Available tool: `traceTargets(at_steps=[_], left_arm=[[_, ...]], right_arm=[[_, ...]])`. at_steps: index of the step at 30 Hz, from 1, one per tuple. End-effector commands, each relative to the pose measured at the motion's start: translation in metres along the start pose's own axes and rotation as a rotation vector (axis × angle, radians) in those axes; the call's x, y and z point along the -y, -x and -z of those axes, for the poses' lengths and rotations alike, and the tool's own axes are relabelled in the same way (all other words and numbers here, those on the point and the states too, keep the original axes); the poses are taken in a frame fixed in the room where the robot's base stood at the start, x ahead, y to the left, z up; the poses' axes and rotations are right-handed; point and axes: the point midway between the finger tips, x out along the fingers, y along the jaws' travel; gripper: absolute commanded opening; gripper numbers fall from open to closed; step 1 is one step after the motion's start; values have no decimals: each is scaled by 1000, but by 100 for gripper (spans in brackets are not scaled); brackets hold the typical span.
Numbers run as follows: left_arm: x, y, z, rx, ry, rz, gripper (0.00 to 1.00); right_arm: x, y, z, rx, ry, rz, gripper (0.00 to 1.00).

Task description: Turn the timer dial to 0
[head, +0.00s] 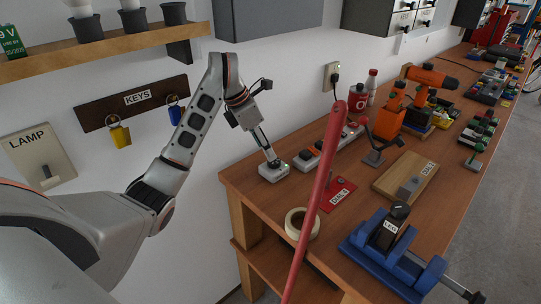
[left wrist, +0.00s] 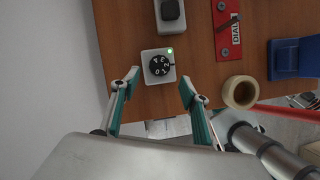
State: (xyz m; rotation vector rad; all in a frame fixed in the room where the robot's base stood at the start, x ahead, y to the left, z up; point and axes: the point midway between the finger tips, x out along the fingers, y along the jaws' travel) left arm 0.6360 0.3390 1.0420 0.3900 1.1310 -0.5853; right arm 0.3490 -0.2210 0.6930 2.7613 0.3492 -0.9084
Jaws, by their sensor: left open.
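The timer is a small white box (head: 273,173) at the near-left corner of the workbench. In the left wrist view its black round dial (left wrist: 159,66) carries white marks, and a small green light (left wrist: 170,50) shows at one corner of the box. I cannot tell for sure which mark the dial is set to. My left gripper (head: 271,158) reaches down over the timer. In the left wrist view its two green-padded fingers (left wrist: 159,80) are spread, one to each side of the dial, with nothing between them. My right gripper is in neither view.
A power strip (head: 329,148) lies just behind the timer. A red dial plate (head: 338,194), a tape roll (head: 302,224) and a blue vise (head: 378,262) stand to the right. A long red pole (head: 318,190) crosses in front of the bench. The wall is close on the left.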

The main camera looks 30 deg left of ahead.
Motion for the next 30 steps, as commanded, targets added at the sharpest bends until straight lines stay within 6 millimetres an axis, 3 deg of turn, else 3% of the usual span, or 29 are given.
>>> traceTargets(at_steps=[9,21,22,26,30], left_arm=[[0,-46,0,0,1,1,45],[0,-55,1,0,2,-2,45],[0,-55,1,0,2,-2,43],[0,-55,0,0,2,-2,9],[0,-55,0,0,2,-2,7]], right_arm=[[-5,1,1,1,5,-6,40],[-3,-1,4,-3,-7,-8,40],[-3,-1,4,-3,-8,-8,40],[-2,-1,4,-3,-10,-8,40],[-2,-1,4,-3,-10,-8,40]])
